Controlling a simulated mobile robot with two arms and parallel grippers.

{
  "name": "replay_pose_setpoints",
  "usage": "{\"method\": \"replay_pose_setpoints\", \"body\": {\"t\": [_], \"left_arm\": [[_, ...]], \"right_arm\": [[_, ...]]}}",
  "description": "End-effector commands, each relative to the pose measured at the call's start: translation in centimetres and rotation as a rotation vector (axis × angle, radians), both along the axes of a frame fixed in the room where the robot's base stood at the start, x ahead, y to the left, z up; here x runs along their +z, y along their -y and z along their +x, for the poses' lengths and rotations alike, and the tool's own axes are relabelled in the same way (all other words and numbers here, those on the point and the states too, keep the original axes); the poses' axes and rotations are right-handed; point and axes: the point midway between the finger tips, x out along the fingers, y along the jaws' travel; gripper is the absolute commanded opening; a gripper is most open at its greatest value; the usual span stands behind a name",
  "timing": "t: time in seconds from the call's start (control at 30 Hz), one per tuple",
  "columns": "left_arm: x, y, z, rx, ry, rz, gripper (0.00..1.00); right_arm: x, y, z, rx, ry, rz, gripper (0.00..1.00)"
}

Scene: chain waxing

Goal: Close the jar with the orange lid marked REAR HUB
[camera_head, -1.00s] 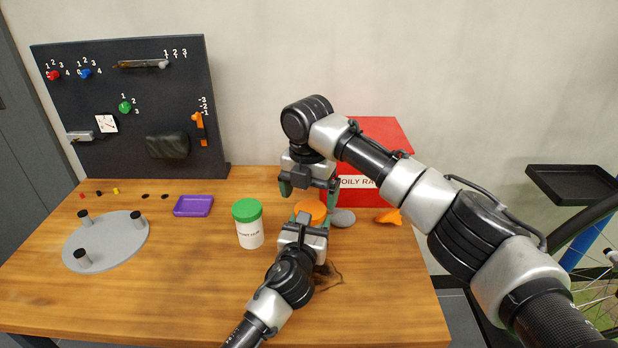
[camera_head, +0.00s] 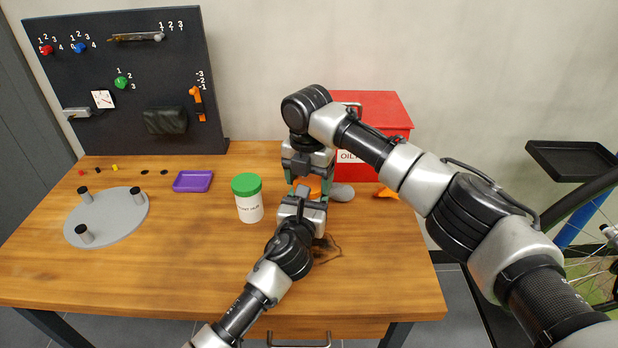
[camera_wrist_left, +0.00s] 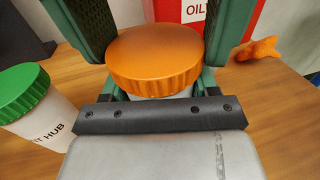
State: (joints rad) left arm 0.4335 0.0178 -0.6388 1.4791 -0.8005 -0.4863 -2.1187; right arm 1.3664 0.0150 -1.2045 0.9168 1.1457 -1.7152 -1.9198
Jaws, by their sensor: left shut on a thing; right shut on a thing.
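The orange lid (camera_head: 309,184) sits on top of a pale jar (camera_wrist_left: 158,92); most of the jar is hidden and its label does not show. The lid (camera_wrist_left: 155,58) looks level in the left wrist view; I cannot tell whether it is screwed tight. My right gripper (camera_head: 308,182) points down from above, shut on the lid, one finger on each side. My left gripper (camera_head: 303,200) comes in from the front at a lower height, shut on the jar body below the lid. The jar seems to stand on the wooden table (camera_head: 180,250).
A white jar with a green lid (camera_head: 247,198), its label ending in HUB, stands just left. A red bin (camera_head: 375,110) is behind. A grey oval thing (camera_head: 341,192) and an orange item (camera_head: 386,193) lie to the right. A purple tray (camera_head: 193,181) and grey disc (camera_head: 107,217) are left.

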Motion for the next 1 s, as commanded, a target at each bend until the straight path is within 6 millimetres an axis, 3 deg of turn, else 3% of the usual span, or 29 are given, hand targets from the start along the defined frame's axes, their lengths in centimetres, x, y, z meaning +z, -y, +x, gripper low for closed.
{"method": "replay_pose_setpoints", "body": {"t": [0.13, 0.27, 1.0], "left_arm": [[0.10, 0.20, -0.08, -0.005, 0.003, 0.000, 0.00], [0.09, 0.22, -0.09, -0.005, 0.003, 0.000, 0.00], [0.06, 0.45, -0.23, -0.010, 0.003, 0.001, 0.00]], "right_arm": [[0.05, -0.14, 0.00, -0.070, 0.002, 0.005, 0.42], [-0.02, -0.18, -0.02, -0.316, 0.002, 0.014, 0.42], [-0.01, -0.18, 0.04, -2.216, 0.013, 0.070, 0.42]]}}
